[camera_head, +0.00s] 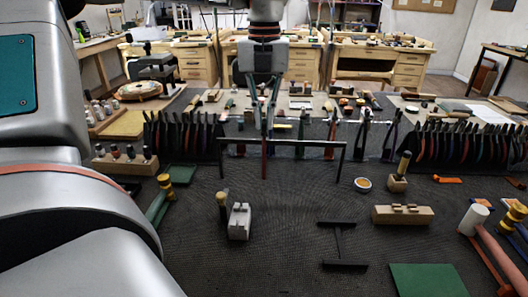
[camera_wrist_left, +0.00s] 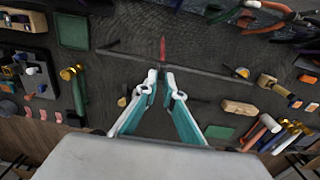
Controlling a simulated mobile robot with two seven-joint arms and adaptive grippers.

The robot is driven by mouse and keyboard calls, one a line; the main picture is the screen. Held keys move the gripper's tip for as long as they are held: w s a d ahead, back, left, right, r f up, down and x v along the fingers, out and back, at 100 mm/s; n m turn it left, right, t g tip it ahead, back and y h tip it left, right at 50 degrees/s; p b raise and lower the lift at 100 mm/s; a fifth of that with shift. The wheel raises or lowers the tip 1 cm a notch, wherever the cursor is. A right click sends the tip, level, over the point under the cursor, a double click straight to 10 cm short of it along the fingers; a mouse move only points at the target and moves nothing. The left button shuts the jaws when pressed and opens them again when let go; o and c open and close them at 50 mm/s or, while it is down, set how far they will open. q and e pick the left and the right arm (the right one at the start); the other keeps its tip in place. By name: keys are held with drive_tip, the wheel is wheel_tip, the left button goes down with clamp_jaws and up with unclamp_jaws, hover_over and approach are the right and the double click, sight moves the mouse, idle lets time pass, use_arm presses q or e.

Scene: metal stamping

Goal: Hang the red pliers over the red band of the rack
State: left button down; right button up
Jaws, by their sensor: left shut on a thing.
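My left gripper (camera_head: 265,102) hangs from the top middle of the head view, fingers down. It is shut on the red pliers, whose red handle (camera_head: 264,160) reaches down in front of the black rack bar (camera_head: 305,142). In the left wrist view the fingertips (camera_wrist_left: 160,77) are close together and a red tip of the pliers (camera_wrist_left: 163,48) shows beyond them, across the bar. I cannot tell whether the pliers touch the bar or straddle it. The red band cannot be made out. My right gripper is not in view.
Rows of dark-handled pliers stand at left (camera_head: 180,135) and right (camera_head: 465,143). In front are a grey block (camera_head: 239,222), a black I-shaped piece (camera_head: 340,243), a wooden block (camera_head: 402,215) and a green mat (camera_head: 428,280). The mat between them has free room.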

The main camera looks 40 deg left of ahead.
use_arm(q)
wheel_tip(320, 180, up, 4)
drive_tip(key=shift+f+p, duration=0.15)
drive_tip(key=shift+p, duration=0.5)
wheel_tip(320, 180, up, 2)
drive_tip(key=shift+r+p, duration=0.2)
drive_tip(key=shift+p, duration=0.35)
wheel_tip(320, 180, up, 2)
drive_tip(key=shift+r+p, duration=0.1)
drive_tip(key=shift+p, duration=0.6)
wheel_tip(320, 180, up, 4)
drive_tip(key=p, duration=0.3)
drive_tip(key=shift+r, duration=0.1)
